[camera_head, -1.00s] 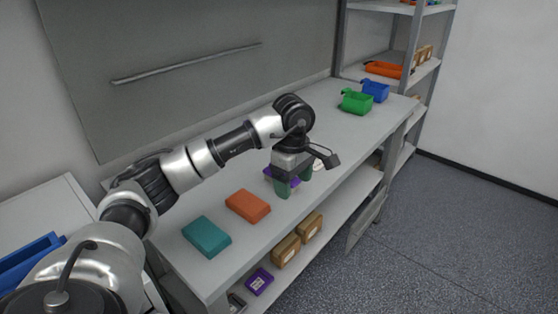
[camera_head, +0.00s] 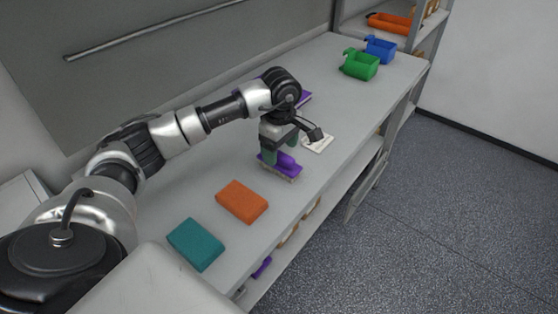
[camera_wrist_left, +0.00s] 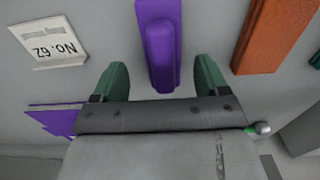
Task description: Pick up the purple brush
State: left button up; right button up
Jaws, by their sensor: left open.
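The purple brush (camera_head: 284,166) lies on the grey bench top, bristles down, right under my left gripper. My left gripper (camera_head: 281,154) points down with its green fingers apart. In the left wrist view the purple brush (camera_wrist_left: 160,45) runs up from between the two open green fingers (camera_wrist_left: 160,82), with a gap on each side of it. The fingers do not appear to touch it. My right gripper is not in view.
An orange block (camera_head: 242,202) and a teal block (camera_head: 196,244) lie nearer on the bench. A white "No.62" card (camera_head: 317,143) and a flat purple item (camera_head: 304,98) lie beyond. Green (camera_head: 360,64) and blue (camera_head: 380,49) bins stand at the far end.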

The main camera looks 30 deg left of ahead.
aim_at(279, 153)
pick_arm(q)
jog(key=f, duration=0.1)
jog(key=f+p, duration=0.1)
jog(key=f, duration=0.1)
jog(key=shift+s+f, duration=0.2)
jog(key=shift+f, duration=0.1)
jog(key=shift+a+f, duration=0.1)
jog(key=shift+f, duration=0.3)
jog(key=c, duration=1)
jog(key=shift+c, duration=0.2)
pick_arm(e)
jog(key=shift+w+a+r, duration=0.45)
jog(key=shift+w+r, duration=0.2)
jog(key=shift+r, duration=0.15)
pick_arm(q)
jog(key=shift+w+r, duration=0.1)
jog(key=shift+r, duration=0.05)
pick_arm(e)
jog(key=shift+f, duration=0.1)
